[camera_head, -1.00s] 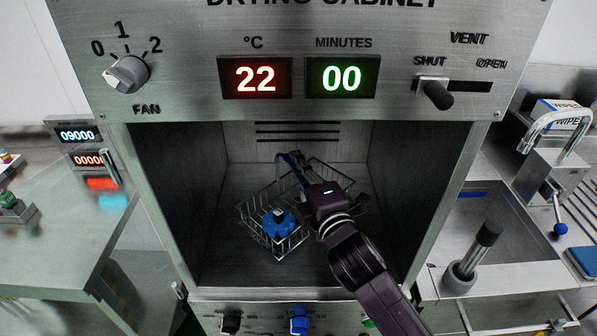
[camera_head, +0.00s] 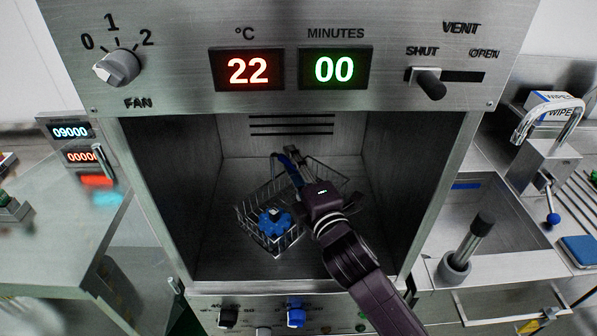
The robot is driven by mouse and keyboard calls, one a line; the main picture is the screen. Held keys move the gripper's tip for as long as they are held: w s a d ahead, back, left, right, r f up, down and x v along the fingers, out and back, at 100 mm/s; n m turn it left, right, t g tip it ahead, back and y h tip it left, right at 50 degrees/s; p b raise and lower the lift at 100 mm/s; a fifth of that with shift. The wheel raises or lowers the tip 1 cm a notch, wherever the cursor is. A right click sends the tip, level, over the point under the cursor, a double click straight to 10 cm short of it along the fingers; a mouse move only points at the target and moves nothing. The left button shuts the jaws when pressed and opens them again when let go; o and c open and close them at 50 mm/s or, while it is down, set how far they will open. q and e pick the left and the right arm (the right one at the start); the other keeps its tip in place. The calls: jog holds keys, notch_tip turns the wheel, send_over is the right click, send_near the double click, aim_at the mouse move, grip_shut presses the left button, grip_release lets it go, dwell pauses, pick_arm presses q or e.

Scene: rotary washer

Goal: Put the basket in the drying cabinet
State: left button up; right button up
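The wire basket (camera_head: 244,222) is inside the open chamber of the drying cabinet (camera_head: 205,165), turned diagonally to the opening. My gripper and arm hide the basket's right side. Whether the basket's bottom touches the chamber floor is hard to tell. My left gripper is out of view.
The cabinet's panel above has a fan knob (camera_head: 117,67), displays reading 22 and 00, and a vent slider (camera_head: 428,83) on the shut side. Side walls bound the chamber closely.

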jog(key=b+v, duration=0.1)
jog(key=v, duration=1.1)
jog(key=shift+b, duration=0.35)
jog(key=shift+r, duration=0.1)
